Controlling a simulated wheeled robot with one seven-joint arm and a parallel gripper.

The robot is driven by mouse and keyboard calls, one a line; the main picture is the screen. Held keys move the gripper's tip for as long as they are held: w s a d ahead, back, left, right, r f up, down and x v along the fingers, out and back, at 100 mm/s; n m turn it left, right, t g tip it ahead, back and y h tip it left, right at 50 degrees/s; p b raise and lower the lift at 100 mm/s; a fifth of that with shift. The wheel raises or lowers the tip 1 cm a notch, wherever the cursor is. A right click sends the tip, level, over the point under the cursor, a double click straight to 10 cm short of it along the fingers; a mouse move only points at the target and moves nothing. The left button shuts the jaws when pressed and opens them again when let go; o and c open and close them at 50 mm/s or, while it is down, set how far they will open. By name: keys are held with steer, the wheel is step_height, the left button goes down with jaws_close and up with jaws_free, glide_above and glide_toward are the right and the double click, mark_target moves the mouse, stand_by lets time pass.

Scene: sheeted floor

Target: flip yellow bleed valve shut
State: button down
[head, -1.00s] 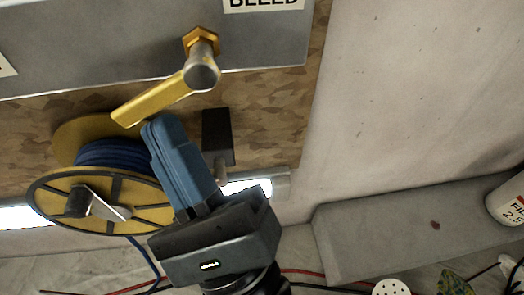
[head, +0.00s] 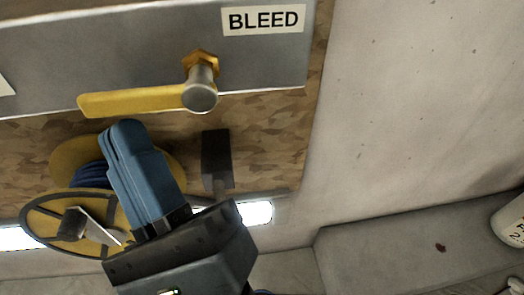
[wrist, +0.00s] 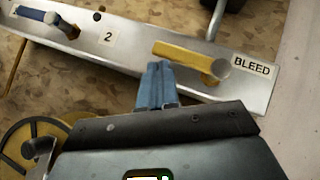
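The yellow bleed valve handle (head: 135,101) is a flat lever on a brass fitting with a round metal stem end, on the grey metal panel below the BLEED label (head: 263,19). It points left from its pivot, roughly along the panel's lower edge. It also shows in the wrist view (wrist: 185,54). My gripper (head: 122,128) has blue fingers pressed together with nothing between them. Its tips are just below the handle's free end in the head view, and at its lower edge in the wrist view (wrist: 158,68). I cannot tell whether they touch it.
A reel of blue cable with a yellow rim (head: 45,212) is behind my gripper at the left. A dark block (head: 216,158) hangs on the board to the right. Another blue-handled valve (wrist: 35,14) is by a label 2. A white container (head: 512,220) stands at far right.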

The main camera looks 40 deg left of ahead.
steer(key=shift+s+r, duration=0.15)
steer(key=b+v, duration=0.1)
steer(key=v, duration=0.7)
steer(key=shift+b, duration=0.35)
steer(key=shift+w+a, duration=0.2)
stand_by(0.3)
